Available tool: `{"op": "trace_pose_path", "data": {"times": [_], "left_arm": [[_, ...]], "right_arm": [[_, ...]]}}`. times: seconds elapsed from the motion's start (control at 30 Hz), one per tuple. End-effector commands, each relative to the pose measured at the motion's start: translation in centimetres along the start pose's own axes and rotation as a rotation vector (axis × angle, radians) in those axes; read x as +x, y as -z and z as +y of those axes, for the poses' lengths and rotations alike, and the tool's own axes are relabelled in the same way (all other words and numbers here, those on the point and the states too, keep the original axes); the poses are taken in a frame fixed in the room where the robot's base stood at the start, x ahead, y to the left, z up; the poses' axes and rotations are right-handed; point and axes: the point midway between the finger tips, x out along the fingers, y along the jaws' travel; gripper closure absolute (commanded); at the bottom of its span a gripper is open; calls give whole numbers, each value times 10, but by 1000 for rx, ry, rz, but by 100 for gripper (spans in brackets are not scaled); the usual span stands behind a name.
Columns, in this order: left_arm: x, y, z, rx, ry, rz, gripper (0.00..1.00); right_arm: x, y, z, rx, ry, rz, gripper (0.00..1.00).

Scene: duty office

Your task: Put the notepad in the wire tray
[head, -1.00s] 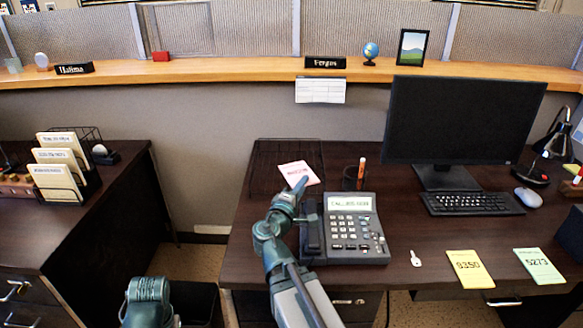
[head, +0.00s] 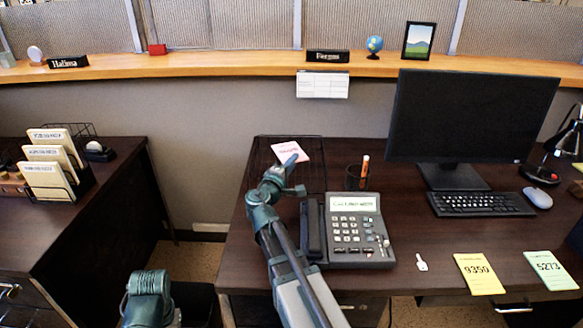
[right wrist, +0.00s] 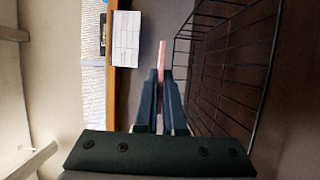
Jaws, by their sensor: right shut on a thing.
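The pink notepad (head: 286,150) is held by my right gripper (head: 291,163) over the wire tray in the head view. In the right wrist view the notepad (right wrist: 162,60) shows edge-on, upright in that picture, between the fingers of my right gripper (right wrist: 161,85). The black wire tray (head: 262,148) stands at the back left of the desk. Its mesh side (right wrist: 225,62) shows to the right of the notepad in the right wrist view. I cannot tell whether the notepad touches the tray. Part of my left arm shows at the bottom of the head view; its gripper is out of view.
A desk phone (head: 352,232) stands right beside my right arm. A pen cup (head: 354,180) is just right of the tray. A monitor (head: 468,115), keyboard (head: 480,204), key (head: 421,262), yellow note (head: 478,273) and green note (head: 551,270) are farther right.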

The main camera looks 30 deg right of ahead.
Motion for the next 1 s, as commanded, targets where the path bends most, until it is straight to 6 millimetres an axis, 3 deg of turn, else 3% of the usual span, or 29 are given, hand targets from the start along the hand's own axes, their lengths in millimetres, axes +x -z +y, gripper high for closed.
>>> {"op": "trace_pose_path", "data": {"times": [0.2, 0.3, 0.43, 1.0], "left_arm": [[3, 0, 0, 0, 0, 0, 50], [25, 2, 2, 0, 0, 0, 50], [39, 2, 4, 0, 1, 0, 50], [45, 3, 4, 1, 3, 0, 50]], "right_arm": [[19, 16, -3, 0, 0, -1, 100], [16, 11, -26, 0, 0, -2, 100], [16, 10, -39, 0, 0, -3, 100], [16, 10, -46, 0, 0, -3, 100]]}}
